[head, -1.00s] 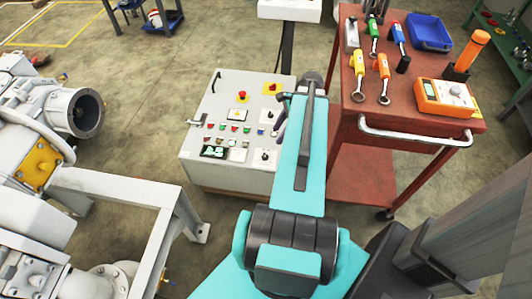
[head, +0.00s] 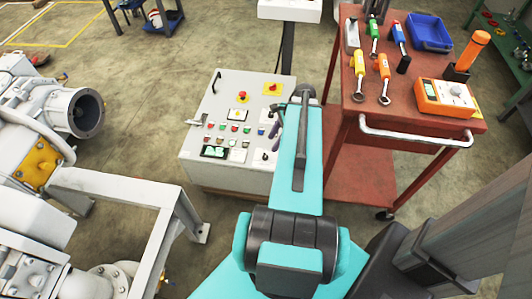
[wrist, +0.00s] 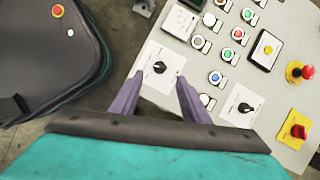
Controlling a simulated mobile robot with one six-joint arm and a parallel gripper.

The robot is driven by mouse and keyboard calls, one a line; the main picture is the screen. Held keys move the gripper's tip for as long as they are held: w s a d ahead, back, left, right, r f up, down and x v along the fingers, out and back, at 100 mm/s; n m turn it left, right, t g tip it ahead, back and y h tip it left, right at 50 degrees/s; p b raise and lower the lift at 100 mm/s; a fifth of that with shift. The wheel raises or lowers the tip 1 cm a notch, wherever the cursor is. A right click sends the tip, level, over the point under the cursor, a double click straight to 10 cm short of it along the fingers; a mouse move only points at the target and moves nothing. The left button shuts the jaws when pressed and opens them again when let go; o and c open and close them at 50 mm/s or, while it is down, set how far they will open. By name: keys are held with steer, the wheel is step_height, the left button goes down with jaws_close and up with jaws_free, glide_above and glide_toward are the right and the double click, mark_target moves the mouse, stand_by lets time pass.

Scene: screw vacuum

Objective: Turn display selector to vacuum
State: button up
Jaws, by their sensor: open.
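The control box (head: 222,175) stands with its sloped panel facing up, a lit display (head: 214,152) at its lower left. A black selector knob on a white plate (head: 265,156) sits at the panel's lower right. In the wrist view this knob (wrist: 159,67) lies between the fingertips of my gripper (wrist: 157,80), pointing obliquely. My gripper is open, with purple fingers; whether they touch the knob or panel I cannot tell. A second black selector knob (wrist: 244,107) sits to the right of the fingers. In the head view my gripper (head: 273,128) is partly hidden by my arm.
Red stop buttons (head: 242,96) on yellow plates and rows of small coloured buttons (head: 234,129) share the panel. A red tool cart (head: 410,120) stands close on the right. Grey pipework and a frame (head: 150,190) stand on the left, with open floor between.

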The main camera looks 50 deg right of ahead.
mark_target(265, 155)
steer(key=shift+x, duration=4.5)
steer(key=shift+c, duration=0.4)
steer(key=c, duration=1)
